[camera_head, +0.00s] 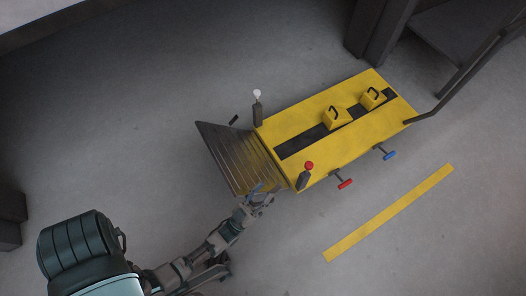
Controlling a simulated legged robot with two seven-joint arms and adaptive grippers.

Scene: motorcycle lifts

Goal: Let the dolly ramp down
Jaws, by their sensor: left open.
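The yellow dolly (335,158) lies in the middle right of the head view, with a black strip along its top. Its dark slatted ramp (232,160) joins its left end and shows its slatted face; I cannot tell its exact tilt. My left gripper (262,193) is open beside the ramp's lower right corner, close to the dolly's near left corner. I cannot tell whether the fingers touch the ramp. My right gripper is not in view.
A red-knobbed post (304,176) and a white-knobbed post (257,108) flank the ramp end. Red (344,183) and blue (389,154) handles stick out of the near side. A yellow floor line (390,213) lies in front. The floor left of the ramp is clear.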

